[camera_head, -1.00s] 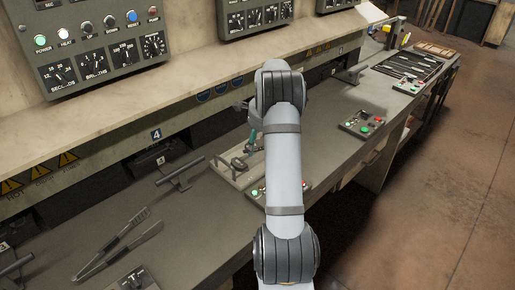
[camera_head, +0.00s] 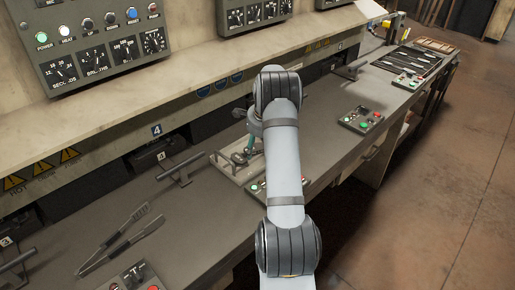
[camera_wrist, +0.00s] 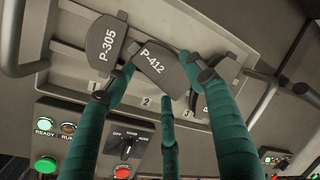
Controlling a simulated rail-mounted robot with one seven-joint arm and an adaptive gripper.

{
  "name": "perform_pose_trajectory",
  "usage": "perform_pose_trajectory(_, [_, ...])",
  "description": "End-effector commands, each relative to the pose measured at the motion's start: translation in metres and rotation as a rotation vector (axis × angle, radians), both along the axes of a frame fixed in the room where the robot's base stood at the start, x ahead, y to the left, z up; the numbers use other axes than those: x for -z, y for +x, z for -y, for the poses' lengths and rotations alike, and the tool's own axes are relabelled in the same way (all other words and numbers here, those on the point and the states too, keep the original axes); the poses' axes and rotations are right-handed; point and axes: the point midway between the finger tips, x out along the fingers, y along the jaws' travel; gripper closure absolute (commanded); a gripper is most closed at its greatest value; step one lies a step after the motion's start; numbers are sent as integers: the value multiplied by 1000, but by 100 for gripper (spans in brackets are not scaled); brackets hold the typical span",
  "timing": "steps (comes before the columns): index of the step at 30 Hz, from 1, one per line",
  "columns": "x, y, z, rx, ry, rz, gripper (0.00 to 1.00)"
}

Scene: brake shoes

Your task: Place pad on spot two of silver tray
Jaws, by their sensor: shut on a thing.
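The dark grey pad marked P-412 (camera_wrist: 158,66) is between the green fingers of my gripper (camera_wrist: 160,74) in the wrist view. My gripper is shut on it. The pad is over the silver tray (camera_wrist: 66,60), just above the label 2; I cannot tell whether it touches the tray. Another pad marked P-305 (camera_wrist: 103,48) lies at spot 1, left of the held pad. In the head view the tray (camera_head: 229,173) lies on the bench, and my arm hides most of my gripper (camera_head: 250,146).
A control box with lights and a knob (camera_wrist: 118,146) stands in front of the tray. Black handles (camera_head: 178,174) line the bench's back edge. Tongs (camera_head: 120,240) lie at left.

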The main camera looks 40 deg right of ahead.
Motion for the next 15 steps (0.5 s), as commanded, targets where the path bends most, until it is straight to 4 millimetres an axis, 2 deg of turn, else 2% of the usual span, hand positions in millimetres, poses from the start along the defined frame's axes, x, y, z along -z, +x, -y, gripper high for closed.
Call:
perform_pose_trajectory(1, [9, -3, -2, -2, 6, -12, 82])
perform_pose_trajectory(9, [16, -5, -4, -3, 10, -18, 82])
perform_pose_trajectory(10, [16, -5, -4, -4, 12, -19, 45])
perform_pose_trajectory(15, [16, -6, -2, -2, 10, -20, 35])
